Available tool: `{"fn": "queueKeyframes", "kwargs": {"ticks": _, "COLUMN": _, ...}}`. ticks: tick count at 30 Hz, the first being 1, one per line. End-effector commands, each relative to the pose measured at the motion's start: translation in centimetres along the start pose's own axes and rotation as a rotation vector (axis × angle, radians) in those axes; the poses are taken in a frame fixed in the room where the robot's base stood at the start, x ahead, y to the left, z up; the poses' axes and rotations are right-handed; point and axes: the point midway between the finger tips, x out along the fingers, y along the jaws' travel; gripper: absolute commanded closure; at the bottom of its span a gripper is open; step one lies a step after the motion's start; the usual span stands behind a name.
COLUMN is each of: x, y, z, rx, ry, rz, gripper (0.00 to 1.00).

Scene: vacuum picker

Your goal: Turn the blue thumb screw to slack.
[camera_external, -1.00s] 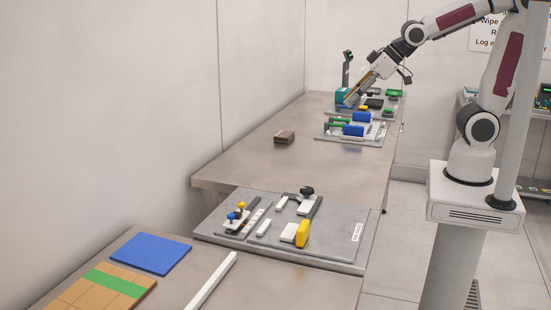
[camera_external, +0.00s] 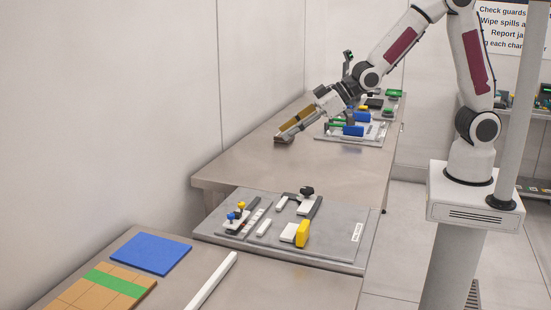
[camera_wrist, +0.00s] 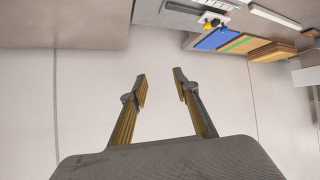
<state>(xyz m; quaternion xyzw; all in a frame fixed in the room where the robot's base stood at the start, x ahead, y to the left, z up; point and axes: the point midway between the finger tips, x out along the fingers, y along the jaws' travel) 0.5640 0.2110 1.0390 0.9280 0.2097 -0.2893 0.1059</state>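The blue thumb screw (camera_external: 231,217) stands on a white block (camera_external: 237,223) at the left of the grey plate (camera_external: 338,243), beside a yellow thumb screw (camera_external: 241,206). In the wrist view, small blue and yellow knobs (camera_wrist: 211,23) show at the top right; details are too small to read. My gripper (camera_external: 283,136) is over the far table, well apart from the screw. In the wrist view my gripper (camera_wrist: 161,84) is open, with only pale wall between its fingers.
The grey plate also carries a yellow upright piece (camera_external: 302,233) and a black knob (camera_external: 307,190). A blue mat (camera_external: 150,253) and white bar (camera_external: 211,281) lie nearer.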

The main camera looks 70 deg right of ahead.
Motion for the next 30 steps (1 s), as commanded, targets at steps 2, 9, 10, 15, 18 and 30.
{"fn": "queueKeyframes", "kwargs": {"ticks": 2, "x": 1.6, "y": -1.3, "z": 0.2, "rx": -0.014, "ry": 0.015, "rz": -0.026, "gripper": 0.7}}
{"fn": "queueKeyframes", "kwargs": {"ticks": 9, "x": 5.8, "y": -5.3, "z": 0.5, "rx": -0.048, "ry": 0.081, "rz": -0.101, "gripper": 0.7}}
{"fn": "queueKeyframes", "kwargs": {"ticks": 10, "x": 6.3, "y": -5.8, "z": 0.7, "rx": -0.051, "ry": 0.088, "rz": -0.111, "gripper": 0.7}}
{"fn": "queueKeyframes", "kwargs": {"ticks": 15, "x": 8.8, "y": -8.9, "z": 1.4, "rx": -0.067, "ry": 0.134, "rz": -0.169, "gripper": 0.7}}
{"fn": "queueKeyframes", "kwargs": {"ticks": 18, "x": 10.2, "y": -10.9, "z": 1.9, "rx": -0.076, "ry": 0.161, "rz": -0.205, "gripper": 0.7}}
{"fn": "queueKeyframes", "kwargs": {"ticks": 30, "x": 13.2, "y": -16.3, "z": 4.1, "rx": -0.089, "ry": 0.235, "rz": -0.309, "gripper": 0.7}}
